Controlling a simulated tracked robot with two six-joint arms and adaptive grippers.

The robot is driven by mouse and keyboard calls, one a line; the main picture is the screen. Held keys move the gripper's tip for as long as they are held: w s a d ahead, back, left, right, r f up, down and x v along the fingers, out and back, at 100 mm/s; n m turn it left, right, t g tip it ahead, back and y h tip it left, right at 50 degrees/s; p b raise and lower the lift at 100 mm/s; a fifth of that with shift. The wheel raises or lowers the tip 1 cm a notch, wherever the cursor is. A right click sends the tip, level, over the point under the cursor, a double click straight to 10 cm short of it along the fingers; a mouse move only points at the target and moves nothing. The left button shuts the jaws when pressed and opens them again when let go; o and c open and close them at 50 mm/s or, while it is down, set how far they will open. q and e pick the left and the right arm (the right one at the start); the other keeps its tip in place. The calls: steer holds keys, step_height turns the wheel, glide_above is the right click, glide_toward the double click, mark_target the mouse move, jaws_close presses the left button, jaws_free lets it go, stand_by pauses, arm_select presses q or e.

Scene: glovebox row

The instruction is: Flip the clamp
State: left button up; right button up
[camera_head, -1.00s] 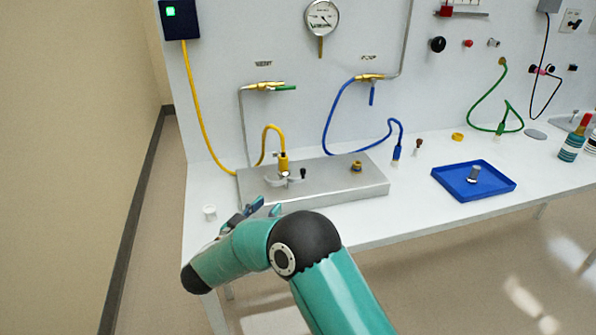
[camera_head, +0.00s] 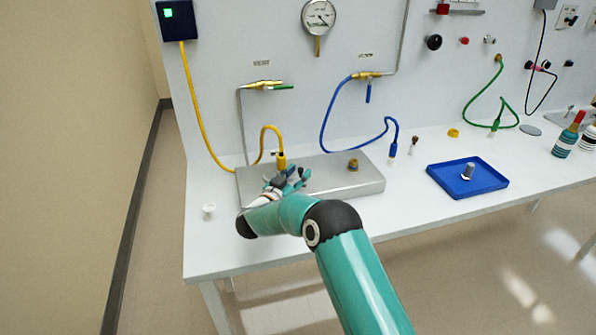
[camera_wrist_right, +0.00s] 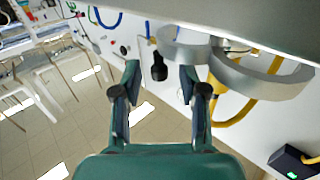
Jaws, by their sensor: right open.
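The clamp shows in the right wrist view as two curved silver ring pieces (camera_wrist_right: 262,82), with a black knob (camera_wrist_right: 159,68) on a thin stem. In the head view my right gripper (camera_head: 296,178) covers most of the clamp, over the steel plate (camera_head: 345,182) beside the yellow hose's end fitting (camera_head: 281,162). My right gripper (camera_wrist_right: 160,84) is open. In the wrist view the black knob appears between its two fingers; I cannot tell whether either finger touches it. My left gripper is not in view.
A second brass fitting (camera_head: 353,164) stands on the plate to the right. A small white cup (camera_head: 209,211) is on the table at front left. A blue tray (camera_head: 440,181) holds a metal part (camera_head: 468,171). The blue hose (camera_head: 326,120) hangs behind the plate.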

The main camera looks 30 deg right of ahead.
steer(key=shift+w+d, duration=0.15)
steer(key=shift+d, duration=0.15)
jaws_close()
